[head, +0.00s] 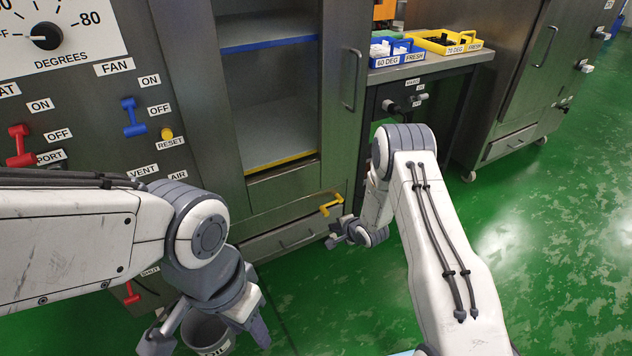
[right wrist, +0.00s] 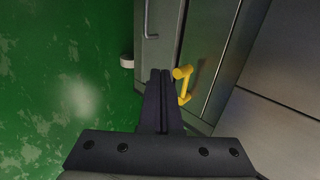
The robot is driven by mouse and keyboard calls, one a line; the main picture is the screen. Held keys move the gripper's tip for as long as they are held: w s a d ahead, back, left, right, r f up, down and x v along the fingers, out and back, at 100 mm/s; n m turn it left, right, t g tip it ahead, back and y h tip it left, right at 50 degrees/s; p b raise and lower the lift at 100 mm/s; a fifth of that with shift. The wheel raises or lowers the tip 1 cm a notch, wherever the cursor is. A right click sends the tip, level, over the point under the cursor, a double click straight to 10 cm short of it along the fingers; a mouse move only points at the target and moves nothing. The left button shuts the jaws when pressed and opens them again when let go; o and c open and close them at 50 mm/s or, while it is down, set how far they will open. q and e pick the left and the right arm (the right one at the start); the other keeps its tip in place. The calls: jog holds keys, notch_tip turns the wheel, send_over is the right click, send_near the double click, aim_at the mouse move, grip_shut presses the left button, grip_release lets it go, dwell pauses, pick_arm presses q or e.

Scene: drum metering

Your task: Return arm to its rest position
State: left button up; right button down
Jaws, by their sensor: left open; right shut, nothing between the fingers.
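My left gripper (head: 208,338) is at the lower left of the head view, in front of the control panel. My right gripper (head: 334,240) is near the middle of the head view, low in front of the cabinet. Its fingers are pressed together and empty; they show in the right wrist view (right wrist: 158,90). A yellow handle (head: 331,206) is just beyond the right gripper, and in the right wrist view it is right of the fingertips (right wrist: 183,86).
The cabinet (head: 345,110) has an open-looking shelved bay with blue and yellow edges. The panel at left has a dial (head: 46,36), a red lever (head: 20,145) and a blue lever (head: 132,117). A bench with blue and yellow trays (head: 447,42) stands behind. Green floor at right is clear.

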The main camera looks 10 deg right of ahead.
jog(key=s+a+r+n+g+h, duration=0.1)
jog(key=s+a+r+n, duration=0.3)
jog(key=r, duration=0.3)
jog(key=s+a+r+n+g, duration=0.25)
jog(key=s+a+r, duration=0.2)
jog(key=r, duration=0.25)
jog(key=s+a+r+n+g+h, duration=0.1)
jog(key=s+a+r+n, duration=0.35)
jog(key=r, duration=0.25)
jog(key=s+r+n+g, duration=0.1)
jog(key=s+r+n, duration=0.2)
jog(key=s, duration=0.6)
jog(key=s+r+n+g, duration=0.2)
jog(key=s+r+n, duration=0.15)
jog(key=s, duration=0.55)
jog(key=s+r+n+g, duration=0.1)
jog(key=s+r+n, duration=0.25)
jog(key=s, duration=0.55)
notch_tip(320, 180, up, 33)
jog(key=p, duration=3.3)
jog(key=shift+s+a+n+p, duration=0.15)
jog(key=shift+a+n+p, duration=0.15)
jog(key=shift+p, duration=0.1)
jog(key=shift+g, duration=0.25)
